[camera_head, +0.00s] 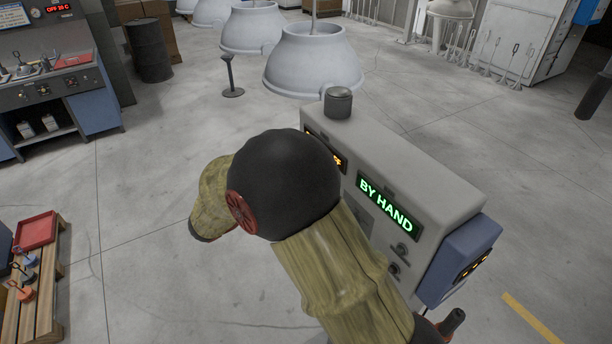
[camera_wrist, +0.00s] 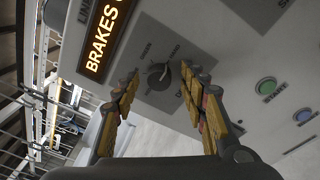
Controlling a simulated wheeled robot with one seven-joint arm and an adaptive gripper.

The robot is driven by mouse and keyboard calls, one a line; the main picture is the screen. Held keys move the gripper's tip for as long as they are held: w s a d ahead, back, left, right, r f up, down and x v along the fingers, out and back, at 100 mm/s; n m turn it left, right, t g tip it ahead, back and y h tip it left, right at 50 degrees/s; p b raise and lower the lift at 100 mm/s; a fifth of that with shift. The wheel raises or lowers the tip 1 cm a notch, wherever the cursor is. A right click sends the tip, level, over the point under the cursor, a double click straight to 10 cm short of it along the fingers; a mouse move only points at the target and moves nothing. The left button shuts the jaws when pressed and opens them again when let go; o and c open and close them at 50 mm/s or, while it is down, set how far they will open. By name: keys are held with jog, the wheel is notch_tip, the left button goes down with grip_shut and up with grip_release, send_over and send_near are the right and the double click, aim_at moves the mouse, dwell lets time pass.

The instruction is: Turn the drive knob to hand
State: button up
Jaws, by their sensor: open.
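A small dark round knob (camera_wrist: 158,76) with a light pointer mark sits on a grey plate on the light panel in the wrist view. In the head view my arm hides the gripper and this knob. The grey control box (camera_head: 430,180) carries a lit green "BY HAND" display (camera_head: 388,206).
An amber "BRAKES" display (camera_wrist: 103,35) is left of the knob. A blue side box (camera_head: 460,262) adjoins the control box.

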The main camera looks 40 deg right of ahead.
jog(key=w+a, duration=0.1)
jog(key=a, duration=1)
jog(key=shift+w+a, duration=0.25)
jog(key=shift+w, duration=0.15)
